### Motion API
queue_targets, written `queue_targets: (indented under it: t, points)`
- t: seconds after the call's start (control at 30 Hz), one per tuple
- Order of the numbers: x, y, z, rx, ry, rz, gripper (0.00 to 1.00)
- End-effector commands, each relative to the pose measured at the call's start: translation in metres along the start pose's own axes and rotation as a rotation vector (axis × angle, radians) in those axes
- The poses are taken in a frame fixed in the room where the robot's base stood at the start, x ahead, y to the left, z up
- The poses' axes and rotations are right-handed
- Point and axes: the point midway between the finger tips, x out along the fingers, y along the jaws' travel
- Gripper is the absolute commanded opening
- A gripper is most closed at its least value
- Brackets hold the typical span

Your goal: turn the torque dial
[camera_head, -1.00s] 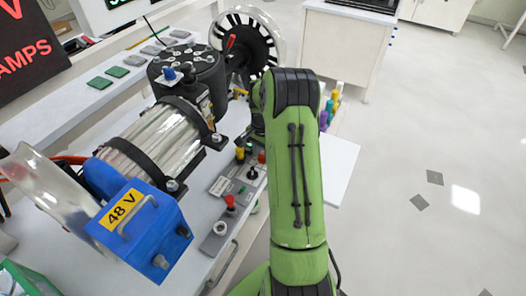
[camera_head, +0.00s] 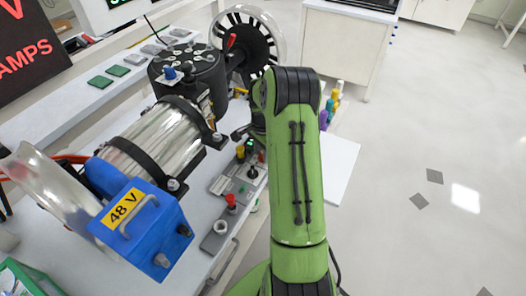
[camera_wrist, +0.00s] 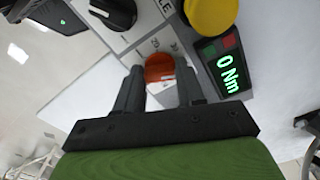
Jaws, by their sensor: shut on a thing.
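The torque dial (camera_wrist: 159,68) is a round orange-red knob with scale marks such as 20 and 30 by it. In the wrist view it sits between the two dark fingers of my gripper (camera_wrist: 158,72), which are shut on it from both sides. The small display (camera_wrist: 222,66) beside it reads 0 Nm in green. In the head view my green arm reaches over the bench's right edge, and the gripper is mostly hidden behind it. The control panel (camera_head: 228,190) lies just left of the arm.
A yellow knob (camera_wrist: 210,14) and a black pointer knob (camera_wrist: 108,12) are close to my fingers. A red-topped control (camera_head: 231,203) stands nearer on the bench. A large motor with a blue 48 V box (camera_head: 140,222) fills the left. Floor at right is clear.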

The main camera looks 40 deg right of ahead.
Motion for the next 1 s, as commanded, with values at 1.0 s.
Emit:
queue_targets:
  t: [1.0]
  points:
    - [-0.132,-0.001,0.0,-0.001,0.003,-0.004,0.64]
